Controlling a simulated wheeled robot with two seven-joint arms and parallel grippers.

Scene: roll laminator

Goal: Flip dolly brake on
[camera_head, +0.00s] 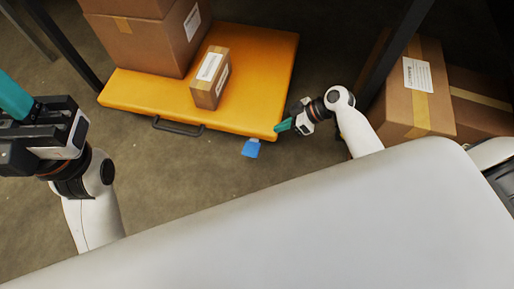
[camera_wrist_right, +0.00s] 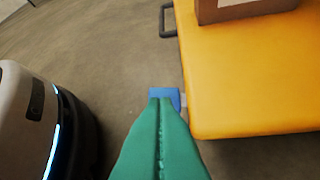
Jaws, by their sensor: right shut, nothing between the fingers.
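The yellow dolly (camera_head: 262,65) stands on the floor; it also shows at the right of the right wrist view (camera_wrist_right: 240,80). Its blue brake pedal (camera_head: 251,148) sticks out below the near edge, close to the near right corner. The pedal also shows in the right wrist view (camera_wrist_right: 165,93), partly hidden behind my fingertips. My right gripper (camera_head: 279,127) is shut and empty, its teal fingers pointing at the pedal from the right. I cannot tell whether they touch it. My left gripper (camera_head: 12,95) is at the far left, away from the dolly; its fingertips are cut off.
Cardboard boxes, large (camera_head: 150,40) and small (camera_head: 210,78), sit on the dolly. A dark handle (camera_head: 178,128) hangs on its near edge. More boxes (camera_head: 415,90) and a dark post (camera_head: 395,45) stand to the right. The floor left of the pedal is clear.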

